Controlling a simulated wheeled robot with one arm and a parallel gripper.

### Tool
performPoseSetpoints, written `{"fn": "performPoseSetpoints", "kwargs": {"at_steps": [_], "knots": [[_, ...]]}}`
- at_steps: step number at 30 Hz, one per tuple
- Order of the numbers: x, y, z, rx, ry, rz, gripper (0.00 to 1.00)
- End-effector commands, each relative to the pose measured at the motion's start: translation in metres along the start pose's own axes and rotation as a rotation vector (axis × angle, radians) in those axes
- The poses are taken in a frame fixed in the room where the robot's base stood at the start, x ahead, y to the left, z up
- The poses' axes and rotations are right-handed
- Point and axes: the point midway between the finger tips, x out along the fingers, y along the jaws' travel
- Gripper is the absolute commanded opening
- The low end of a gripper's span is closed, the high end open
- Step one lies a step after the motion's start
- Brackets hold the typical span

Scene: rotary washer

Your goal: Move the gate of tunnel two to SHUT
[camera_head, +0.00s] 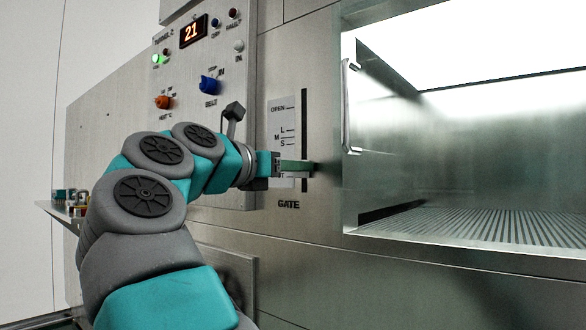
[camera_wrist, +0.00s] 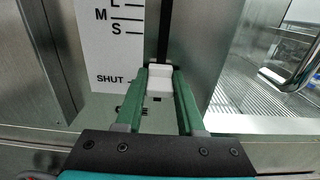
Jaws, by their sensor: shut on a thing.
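The gate lever is a pale block (camera_wrist: 160,78) in a dark vertical slot (camera_head: 304,120) beside a white scale plate (camera_head: 281,125) marked OPEN, L, M, S. In the wrist view the plate's SHUT mark (camera_wrist: 110,79) shows left of the block, roughly level with it. My gripper (camera_head: 312,167) is at the low part of the slot, above the GATE label (camera_head: 288,204). In the wrist view my gripper (camera_wrist: 160,70) has its two green fingers shut on the block, one on each side. My gripper partly hides the SHUT mark in the head view.
A lit tunnel opening (camera_head: 480,225) with a ribbed floor lies right of the slot, with a vertical bar handle (camera_head: 347,105) at its left edge. A control panel (camera_head: 190,95) with a "21" display, a blue BELT knob (camera_head: 209,85) and an orange knob (camera_head: 162,102) stands at the upper left.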

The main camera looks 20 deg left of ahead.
Motion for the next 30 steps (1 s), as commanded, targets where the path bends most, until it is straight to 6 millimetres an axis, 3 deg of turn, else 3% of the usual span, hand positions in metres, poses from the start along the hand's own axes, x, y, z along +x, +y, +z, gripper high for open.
{"fn": "performPoseSetpoints", "kwargs": {"at_steps": [1,3,16,17,25,30], "knots": [[-0.0003,0.0007,-0.0135,0.0,0.001,0.001,0.0],[-0.0002,0.0004,-0.0179,0.0,0.0,0.001,0.0],[0.0007,0.0002,-0.0223,-0.002,0.006,-0.002,0.0],[0.0007,0.0002,-0.0225,-0.002,0.007,-0.002,0.38],[0.0004,-0.0001,-0.0207,-0.001,0.003,-0.001,0.68],[0.0003,-0.0002,-0.0198,0.0,0.002,-0.001,0.68]]}}
